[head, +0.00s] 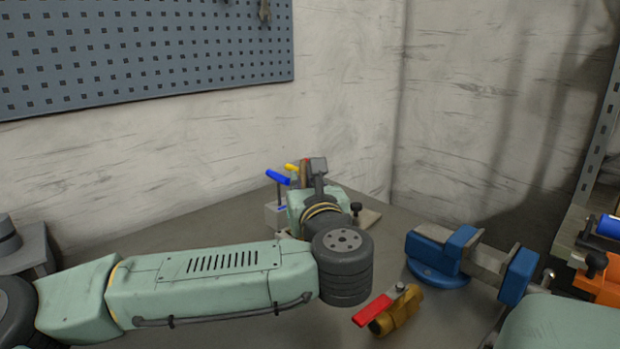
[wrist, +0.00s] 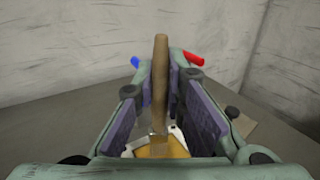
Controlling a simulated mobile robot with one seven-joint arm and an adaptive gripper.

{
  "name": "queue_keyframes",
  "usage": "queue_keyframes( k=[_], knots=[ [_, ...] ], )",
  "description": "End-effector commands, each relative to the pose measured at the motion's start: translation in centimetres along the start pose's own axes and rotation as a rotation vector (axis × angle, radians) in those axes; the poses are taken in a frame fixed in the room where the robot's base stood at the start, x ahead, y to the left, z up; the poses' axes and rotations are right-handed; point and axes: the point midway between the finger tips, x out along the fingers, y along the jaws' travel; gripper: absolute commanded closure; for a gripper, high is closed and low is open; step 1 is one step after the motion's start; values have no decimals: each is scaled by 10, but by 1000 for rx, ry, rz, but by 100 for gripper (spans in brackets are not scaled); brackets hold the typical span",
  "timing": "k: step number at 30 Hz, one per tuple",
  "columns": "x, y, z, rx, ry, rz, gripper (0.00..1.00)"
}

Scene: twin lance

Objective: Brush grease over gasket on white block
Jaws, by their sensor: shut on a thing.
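A brush with a wooden handle (wrist: 160,75) stands upright between the purple pads of my gripper (wrist: 166,88) in the wrist view. My gripper is shut on it. The pale metal ferrule (wrist: 158,137) is low in that view, above a yellow-orange patch (wrist: 160,150); I cannot tell whether this is bristles, grease or the gasket. White edges, perhaps of the white block (wrist: 177,134), show around the patch. My fingers and wrist hide the rest. In the head view my gripper (head: 318,172) is over the back of the bench, and my arm hides the work below.
A blue handle (head: 278,177) stands just left of my gripper, with a yellow one (head: 291,167) behind. A red handle (wrist: 192,58) shows in the wrist view. A brass valve with red lever (head: 398,312) and a blue vise (head: 440,255) stand to the right. Walls close off the back.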

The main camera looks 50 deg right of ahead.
Motion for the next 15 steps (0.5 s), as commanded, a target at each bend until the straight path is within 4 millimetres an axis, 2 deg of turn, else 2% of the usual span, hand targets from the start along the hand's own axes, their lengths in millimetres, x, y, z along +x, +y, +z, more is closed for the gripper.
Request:
queue_keyframes(
  k=[1,15],
  knots=[
    [3,14,-11,-11,9,20,100],
    [2,15,-6,-11,10,20,100]
  ],
)
